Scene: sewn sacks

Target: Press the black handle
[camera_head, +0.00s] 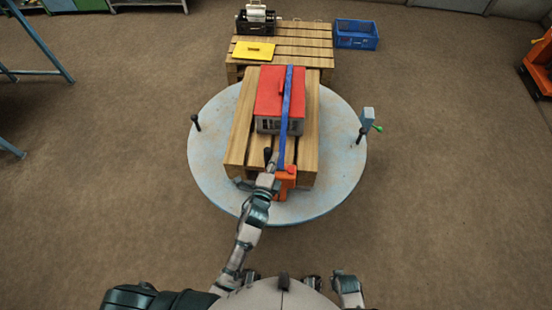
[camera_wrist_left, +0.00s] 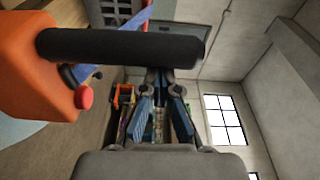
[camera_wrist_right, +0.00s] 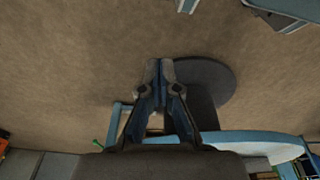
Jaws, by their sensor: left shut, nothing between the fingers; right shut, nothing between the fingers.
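The black handle (camera_wrist_left: 120,46) is a thick dark bar on an orange device (camera_wrist_left: 35,70) in the left wrist view. It lies across the picture in front of my left gripper (camera_wrist_left: 160,78), whose fingertips are closed and empty close to it; I cannot tell if they touch. In the head view the handle (camera_head: 268,154) is a small dark end near the left fingers (camera_head: 272,166), beside the orange device (camera_head: 286,178). My right gripper (camera_wrist_right: 160,66) is shut and empty, over the floor, away from the handle.
A red-lidded crate (camera_head: 268,88) with a blue strap (camera_head: 286,100) sits on a wooden pallet (camera_head: 240,130), on a round pale-blue platform (camera_head: 205,150). Posts stand on both sides of it. Another pallet (camera_head: 300,45) and a blue bin (camera_head: 355,34) are behind.

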